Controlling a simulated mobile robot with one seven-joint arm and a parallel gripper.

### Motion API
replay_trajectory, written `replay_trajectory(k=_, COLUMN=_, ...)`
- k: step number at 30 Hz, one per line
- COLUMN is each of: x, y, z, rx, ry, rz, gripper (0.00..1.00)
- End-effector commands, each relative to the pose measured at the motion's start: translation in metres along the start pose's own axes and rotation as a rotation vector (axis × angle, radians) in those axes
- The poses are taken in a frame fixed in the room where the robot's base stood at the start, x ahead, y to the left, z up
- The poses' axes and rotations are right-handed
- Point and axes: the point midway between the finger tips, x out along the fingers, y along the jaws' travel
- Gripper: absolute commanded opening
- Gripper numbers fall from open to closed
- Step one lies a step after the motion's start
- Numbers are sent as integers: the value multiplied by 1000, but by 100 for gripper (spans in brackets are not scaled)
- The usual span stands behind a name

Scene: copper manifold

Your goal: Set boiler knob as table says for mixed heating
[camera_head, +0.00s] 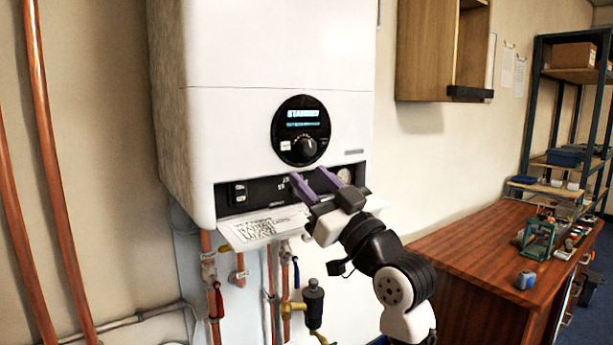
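The white boiler (275,60) hangs on the wall. Its round black display (303,128) reads what looks like STANDBY, with a small dial (305,149) below. A recessed black control strip (262,192) runs along the bottom, with switches at its left and small scale marks near its middle. A fold-down flap (240,236) carries a printed label, too small to read. My gripper (309,177) has purple fingers spread apart in front of the strip, right of the marks. The fingers cover that part, so I cannot see a knob there or tell if they touch one.
A round gauge (345,174) sits at the strip's right end, close to my gripper. Copper pipes (50,170) and valves (313,302) are left of and below the boiler. An open wall cabinet (440,50) and a wooden workbench (490,260) are at the right.

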Motion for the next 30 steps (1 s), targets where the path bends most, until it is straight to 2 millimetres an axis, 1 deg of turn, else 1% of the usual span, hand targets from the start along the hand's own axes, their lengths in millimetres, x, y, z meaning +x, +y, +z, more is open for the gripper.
replay_trajectory(k=1, x=-21, y=20, z=3, rx=-8, ry=-30, rz=17, gripper=39)
replay_trajectory(k=3, x=-40, y=39, z=1, rx=-6, ry=-65, rz=23, gripper=39)
replay_trajectory(k=4, x=-46, y=45, z=0, rx=-6, ry=-77, rz=25, gripper=39)
replay_trajectory(k=7, x=-60, y=56, z=-3, rx=-3, ry=-101, rz=26, gripper=39)
replay_trajectory(k=10, x=-62, y=60, z=-5, rx=-2, ry=-111, rz=25, gripper=39)
replay_trajectory(k=14, x=-48, y=60, z=-5, rx=0, ry=-112, rz=23, gripper=39)
replay_trajectory(k=17, x=-29, y=60, z=-4, rx=0, ry=-112, rz=22, gripper=39)
replay_trajectory(k=24, x=24, y=61, z=2, rx=0, ry=-112, rz=23, gripper=39)
replay_trajectory(k=27, x=42, y=62, z=4, rx=0, ry=-111, rz=23, gripper=39)
replay_trajectory(k=30, x=56, y=63, z=6, rx=0, ry=-110, rz=25, gripper=39)
